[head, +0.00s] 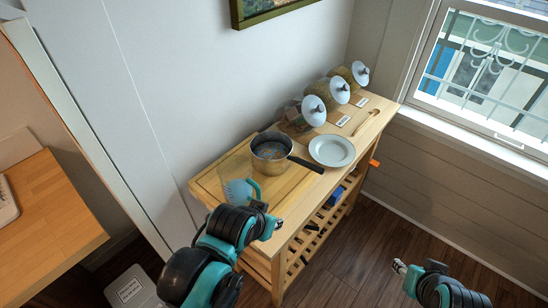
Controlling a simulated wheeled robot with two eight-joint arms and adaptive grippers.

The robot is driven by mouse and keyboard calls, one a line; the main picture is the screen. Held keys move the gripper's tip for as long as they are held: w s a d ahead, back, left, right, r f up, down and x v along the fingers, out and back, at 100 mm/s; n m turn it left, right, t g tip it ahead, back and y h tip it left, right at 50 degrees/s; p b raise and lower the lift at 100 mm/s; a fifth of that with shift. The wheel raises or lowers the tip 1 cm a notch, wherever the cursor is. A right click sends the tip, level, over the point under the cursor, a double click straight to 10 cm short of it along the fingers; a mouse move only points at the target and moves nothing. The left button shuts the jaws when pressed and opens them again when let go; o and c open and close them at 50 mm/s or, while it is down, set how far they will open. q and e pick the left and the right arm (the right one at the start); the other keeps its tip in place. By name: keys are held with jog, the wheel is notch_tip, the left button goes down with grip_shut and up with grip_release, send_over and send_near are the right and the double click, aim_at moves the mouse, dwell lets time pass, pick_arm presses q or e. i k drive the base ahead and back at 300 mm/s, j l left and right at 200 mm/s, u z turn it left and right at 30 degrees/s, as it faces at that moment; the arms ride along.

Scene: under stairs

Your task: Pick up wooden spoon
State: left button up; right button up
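A thin wooden utensil that looks like the wooden spoon (364,124) lies near the right end of the wooden table (290,204), beside small white cards. My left gripper (271,224) is at the table's near left edge, by the jug and well away from the spoon. Its fingers are small and partly hidden, so I cannot tell whether they are open. My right gripper (399,267) is low in front of the table, over the floor, apart from the spoon. Its finger opening is too small to read.
A pot (271,150) with a dark handle, a white plate (332,151) and a clear jug with a teal handle (238,191) stand on the table. Several jars with white lids (314,110) line the back. A window (490,70) is at right; floor in front is open.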

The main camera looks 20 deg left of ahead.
aim_at(376, 111)
jog(key=i+l+z, duration=0.2)
jog(key=z, duration=0.25)
jog(key=i+z, duration=0.45)
jog(key=i+l+u, duration=0.2)
jog(key=i, duration=0.35)
jog(key=i+u, duration=0.25)
jog(key=i, duration=0.3)
jog(key=i+l+u, duration=0.2)
jog(key=i, duration=0.3)
jog(key=l+u, duration=0.2)
jog(key=i+j, duration=0.05)
jog(key=j, duration=0.05)
